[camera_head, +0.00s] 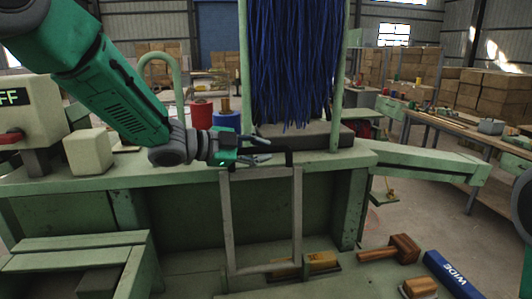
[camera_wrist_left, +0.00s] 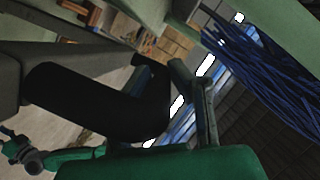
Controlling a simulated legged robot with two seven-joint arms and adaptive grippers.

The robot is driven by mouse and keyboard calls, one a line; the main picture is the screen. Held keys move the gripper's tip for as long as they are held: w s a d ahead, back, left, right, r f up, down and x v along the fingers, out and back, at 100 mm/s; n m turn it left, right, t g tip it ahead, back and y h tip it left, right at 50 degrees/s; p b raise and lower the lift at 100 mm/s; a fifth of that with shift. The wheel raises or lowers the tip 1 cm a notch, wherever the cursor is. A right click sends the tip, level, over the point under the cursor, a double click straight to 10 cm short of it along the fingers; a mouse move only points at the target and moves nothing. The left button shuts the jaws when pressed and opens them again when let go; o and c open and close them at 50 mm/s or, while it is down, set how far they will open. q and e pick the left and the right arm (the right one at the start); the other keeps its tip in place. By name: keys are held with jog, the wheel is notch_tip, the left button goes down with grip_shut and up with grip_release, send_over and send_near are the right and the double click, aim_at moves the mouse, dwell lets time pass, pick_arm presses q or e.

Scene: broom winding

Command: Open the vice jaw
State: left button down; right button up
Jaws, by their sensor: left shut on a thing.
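My left gripper (camera_head: 262,148) reaches in from the left over the front edge of the green bench and is shut on a black handle (camera_head: 290,157). The handle joins the top of a grey rectangular frame (camera_head: 297,215) hanging at the bench front. In the left wrist view the black handle (camera_wrist_left: 90,100) is large and close, with the grey fingers (camera_wrist_left: 195,95) beside it. Blue bristles (camera_head: 295,65) hang behind the gripper, above a dark block (camera_head: 315,140); whether this is the vice jaw I cannot tell. My right gripper is out of view.
The green bench (camera_head: 190,177) carries a red spool (camera_head: 202,115) and a blue spool (camera_head: 226,121) behind my left gripper. A machine box marked OFF (camera_head: 20,115) stands at the left.

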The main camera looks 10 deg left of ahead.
pick_arm(q)
jog(key=shift+s+a+f+b, duration=0.25)
jog(key=shift+s+a+b, duration=0.05)
jog(key=shift+s+b, duration=0.2)
jog(key=shift+s+a+r+b, duration=0.15)
jog(key=shift+s+b, duration=0.15)
jog(key=shift+s, duration=0.35)
jog(key=shift+d+r+m, duration=0.1)
jog(key=shift+d+m, duration=0.2)
jog(key=shift+d, duration=0.45)
jog(key=c, duration=1.5)
grip_release()
jog(key=shift+d, duration=0.3)
jog(key=shift+c, duration=0.2)
jog(key=shift+o, duration=0.3)
jog(key=shift+w+d, duration=0.1)
jog(key=shift+d, duration=0.1)
jog(key=v, duration=1.2)
jog(key=shift+a, duration=0.5)
